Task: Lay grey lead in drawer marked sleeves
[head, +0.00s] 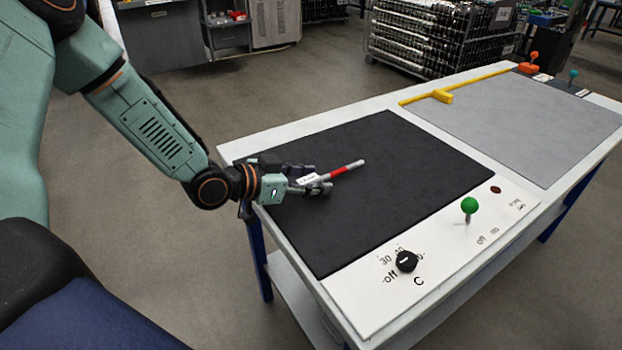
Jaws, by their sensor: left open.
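A thin rod (346,168), red along its middle with a light grey far end, lies over the black mat and points to the right. It may be the grey lead, but I cannot tell for sure. My left gripper (319,179) is open at the rod's near end, low over the mat, with the rod running out from between its fingers. The fingers hide part of the rod, and I cannot tell whether they touch it. No drawer marked sleeves is in view. My right gripper is not in view.
The black mat (400,190) lies on a white bench with a black dial (406,261) and a green-knobbed lever (469,206) at its front edge. A grey panel (530,120) and a yellow bar (442,96) are farther right. Racks stand behind.

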